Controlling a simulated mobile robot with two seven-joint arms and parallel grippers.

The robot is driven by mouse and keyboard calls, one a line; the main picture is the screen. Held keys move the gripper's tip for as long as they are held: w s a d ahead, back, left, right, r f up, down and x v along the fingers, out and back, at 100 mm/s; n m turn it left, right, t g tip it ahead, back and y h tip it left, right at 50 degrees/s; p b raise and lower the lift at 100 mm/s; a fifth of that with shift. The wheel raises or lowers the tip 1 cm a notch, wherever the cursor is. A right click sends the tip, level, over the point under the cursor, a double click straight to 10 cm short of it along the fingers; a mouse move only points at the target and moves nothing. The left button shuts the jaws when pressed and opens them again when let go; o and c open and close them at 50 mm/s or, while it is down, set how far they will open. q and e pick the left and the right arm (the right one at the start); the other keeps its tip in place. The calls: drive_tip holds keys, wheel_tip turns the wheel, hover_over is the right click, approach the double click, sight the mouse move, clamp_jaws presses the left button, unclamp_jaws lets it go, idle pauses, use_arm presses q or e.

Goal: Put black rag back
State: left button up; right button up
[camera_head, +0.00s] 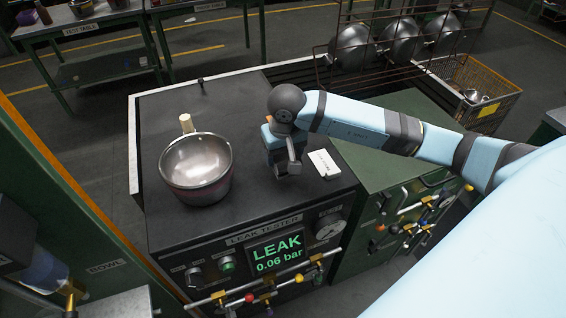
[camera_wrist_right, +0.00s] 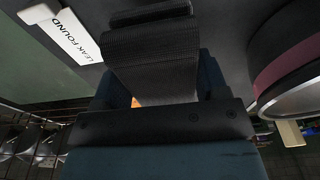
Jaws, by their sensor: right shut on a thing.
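My right gripper (camera_head: 290,165) is low over the black top of the leak tester (camera_head: 245,110), between the metal pot and the white tag. In the right wrist view, dark woven-looking material (camera_wrist_right: 150,45) fills the space at the jaws. I take it as the black rag, held shut in the gripper. In the head view the rag does not stand out against the black top and gripper. My left gripper is not in view.
A metal pot (camera_head: 196,165) stands left of the gripper. A white tag (camera_head: 324,163) lies just right of it; the wrist view reads "LEAK FOUND" (camera_wrist_right: 75,35). The tester display (camera_head: 276,253) reads LEAK 0.06 bar. A wire rack with bowls (camera_head: 400,40) and a yellow basket (camera_head: 485,100) stand behind.

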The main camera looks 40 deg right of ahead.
drive_tip(key=shift+f, duration=0.6)
wheel_tip(320, 180, down, 3)
drive_tip(key=shift+f, duration=0.2)
drive_tip(key=shift+f, duration=0.1)
drive_tip(key=o, duration=1.1)
drive_tip(key=shift+o, duration=0.2)
